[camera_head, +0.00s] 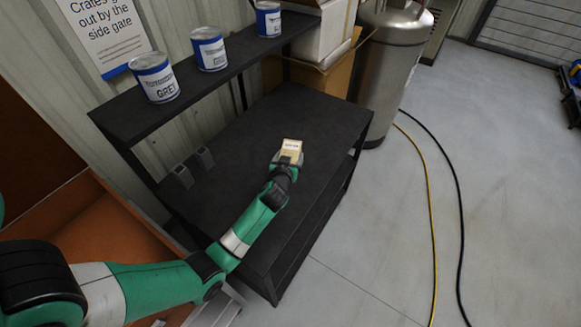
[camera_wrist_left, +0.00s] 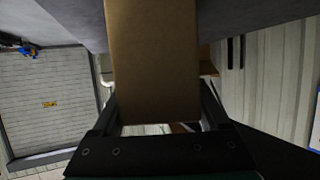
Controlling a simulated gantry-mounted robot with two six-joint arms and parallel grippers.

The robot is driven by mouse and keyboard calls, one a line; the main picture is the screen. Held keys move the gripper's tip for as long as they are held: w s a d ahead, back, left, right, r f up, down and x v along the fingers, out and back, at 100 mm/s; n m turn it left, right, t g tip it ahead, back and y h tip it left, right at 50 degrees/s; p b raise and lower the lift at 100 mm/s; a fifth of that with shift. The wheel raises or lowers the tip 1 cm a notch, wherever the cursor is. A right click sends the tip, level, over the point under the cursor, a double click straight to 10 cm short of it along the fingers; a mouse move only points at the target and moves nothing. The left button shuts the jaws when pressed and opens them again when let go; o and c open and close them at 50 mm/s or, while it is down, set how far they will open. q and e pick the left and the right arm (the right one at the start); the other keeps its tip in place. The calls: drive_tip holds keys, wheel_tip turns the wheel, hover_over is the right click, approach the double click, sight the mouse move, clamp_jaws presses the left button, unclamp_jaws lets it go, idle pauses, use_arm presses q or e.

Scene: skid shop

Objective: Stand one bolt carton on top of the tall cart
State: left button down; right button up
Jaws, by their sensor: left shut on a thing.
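A small tan bolt carton (camera_head: 292,145) with a pale printed label is in my left gripper (camera_head: 287,160), over the right part of a dark bench. In the left wrist view the brown carton (camera_wrist_left: 152,65) fills the space between the two dark fingers (camera_wrist_left: 158,112), which are shut on it. A grey surface lies beyond it at the top of that view. I cannot tell whether the carton touches the bench top. No separate tall cart can be made out for certain. My right gripper is not in view.
Cardboard boxes (camera_head: 325,75) and a steel tank (camera_head: 395,70) stand behind. Hoses (camera_head: 430,205) cross the floor.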

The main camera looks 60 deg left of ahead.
use_arm(q)
drive_tip(key=shift+w+a+f, duration=0.15)
drive_tip(key=shift+f, duration=0.05)
wheel_tip(320, 180, down, 3)
drive_tip(key=shift+w+a+r+b, duration=0.1)
drive_tip(key=shift+w+b, duration=0.05)
drive_tip(key=shift+b, duration=0.6)
drive_tip(key=shift+f, duration=0.2)
